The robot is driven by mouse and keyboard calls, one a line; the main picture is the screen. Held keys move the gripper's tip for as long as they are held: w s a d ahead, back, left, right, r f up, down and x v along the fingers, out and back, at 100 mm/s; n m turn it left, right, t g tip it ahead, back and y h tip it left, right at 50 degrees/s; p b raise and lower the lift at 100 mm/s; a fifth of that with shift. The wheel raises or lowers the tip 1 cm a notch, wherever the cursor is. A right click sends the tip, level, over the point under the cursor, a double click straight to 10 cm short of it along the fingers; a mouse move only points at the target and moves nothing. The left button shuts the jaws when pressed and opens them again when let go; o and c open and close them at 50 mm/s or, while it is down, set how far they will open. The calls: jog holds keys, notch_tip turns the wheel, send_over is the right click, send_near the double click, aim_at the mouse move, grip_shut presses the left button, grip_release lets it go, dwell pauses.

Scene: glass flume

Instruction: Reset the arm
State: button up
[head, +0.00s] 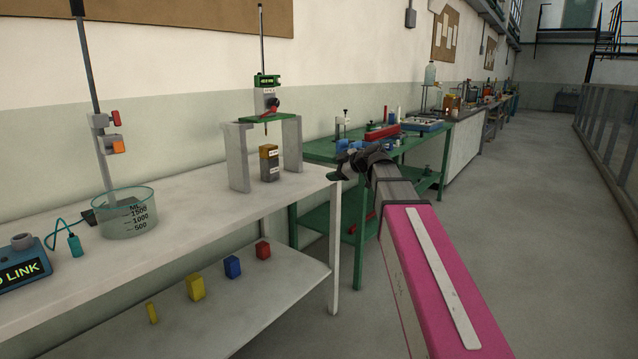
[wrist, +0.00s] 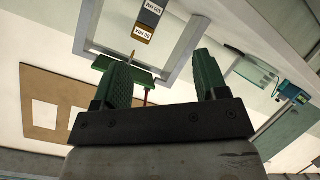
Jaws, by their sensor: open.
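My arm (head: 425,265) reaches forward from the lower right in the head view, with a pink link nearest. My gripper (head: 345,165) is at its far end, dark and small, past the right end of the white bench. In the wrist view my gripper (wrist: 163,72) shows two green ribbed fingers, spread apart with nothing held between them. Behind them, tilted in the picture, are a grey frame (wrist: 172,75), a pointed tip and a stacked grey-and-ochre block (wrist: 147,22). No contact with them shows.
The white bench (head: 190,225) holds a grey stand (head: 240,157) with a green crossbar, a small block stack (head: 269,163), a beaker (head: 125,212) and a blue device (head: 22,265). Several coloured blocks sit on its lower shelf. A green bench (head: 330,150) stands beyond; the floor (head: 540,220) is clear at right.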

jog(key=s+d+f+m+g+h, duration=0.25)
jog(key=s+f+m, duration=0.3)
jog(key=f, duration=0.75)
jog(key=s+d+f+m+g+h, duration=0.2)
jog(key=s+d+f+m+h, duration=0.3)
jog(key=f, duration=0.7)
jog(key=s+d+f+m+g+h, duration=0.1)
jog(key=s+d+f+m+g, duration=0.1)
jog(key=s+f, duration=0.5)
jog(key=s+d+f+m+g+h, duration=0.1)
jog(key=s+d+f+m+g, duration=0.1)
jog(key=s+f+m, duration=0.3)
jog(key=s+d+f, duration=0.1)
jog(key=s+f, duration=0.2)
jog(key=shift+s+d+f+h, duration=0.3)
jog(key=shift+d+h, duration=0.05)
jog(key=shift+d, duration=0.05)
